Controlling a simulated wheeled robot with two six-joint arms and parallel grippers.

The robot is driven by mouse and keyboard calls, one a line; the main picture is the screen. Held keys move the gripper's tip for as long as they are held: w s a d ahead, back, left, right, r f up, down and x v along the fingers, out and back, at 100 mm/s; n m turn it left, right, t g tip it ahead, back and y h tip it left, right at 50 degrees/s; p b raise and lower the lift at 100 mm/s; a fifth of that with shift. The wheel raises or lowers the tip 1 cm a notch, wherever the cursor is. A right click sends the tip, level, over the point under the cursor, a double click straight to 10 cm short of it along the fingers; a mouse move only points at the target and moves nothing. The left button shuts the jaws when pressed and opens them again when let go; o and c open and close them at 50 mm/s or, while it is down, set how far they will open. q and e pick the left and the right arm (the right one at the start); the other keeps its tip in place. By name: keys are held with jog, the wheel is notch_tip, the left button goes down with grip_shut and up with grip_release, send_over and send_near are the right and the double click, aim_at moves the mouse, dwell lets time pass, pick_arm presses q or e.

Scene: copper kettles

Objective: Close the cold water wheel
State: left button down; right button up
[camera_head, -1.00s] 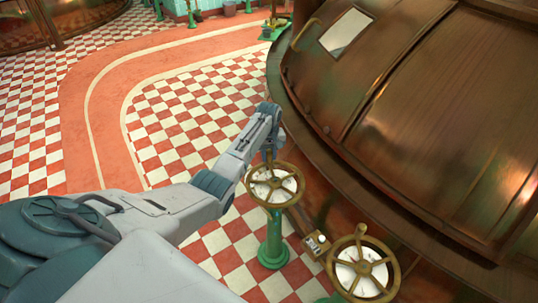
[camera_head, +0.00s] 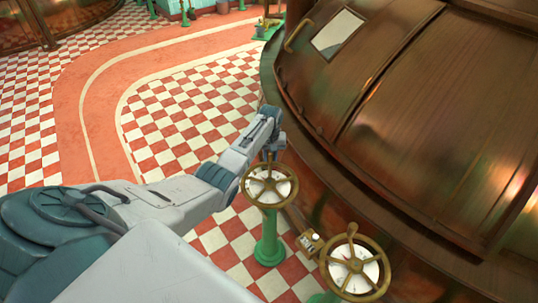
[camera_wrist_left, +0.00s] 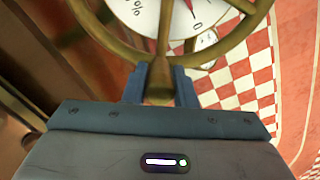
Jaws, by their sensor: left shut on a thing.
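A brass handwheel (camera_head: 248,190) with a white dial (camera_head: 266,183) stands on a green pedestal (camera_head: 269,240) beside the big copper kettle. My left gripper (camera_head: 272,158) is at the far edge of this wheel. The dial (camera_wrist_left: 148,14) there shows a "%" mark, a "0" and a red pointer close to the 0. A second brass handwheel (camera_head: 381,264) with a white dial stands nearer, at the lower right. I can read no label telling which wheel is cold water. My right gripper is not in view.
The large copper kettle (camera_head: 430,110) fills the right side, close to both wheels. A small pale box (camera_head: 309,242) sits between the wheels. The red and white checkered floor (camera_head: 165,125) to the left is open.

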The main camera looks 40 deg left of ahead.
pick_arm(q)
jog(key=c, duration=1.2)
grip_release()
jog(key=shift+w+d, duration=0.1)
notch_tip(320, 180, up, 11)
jog(key=shift+f, duration=0.15)
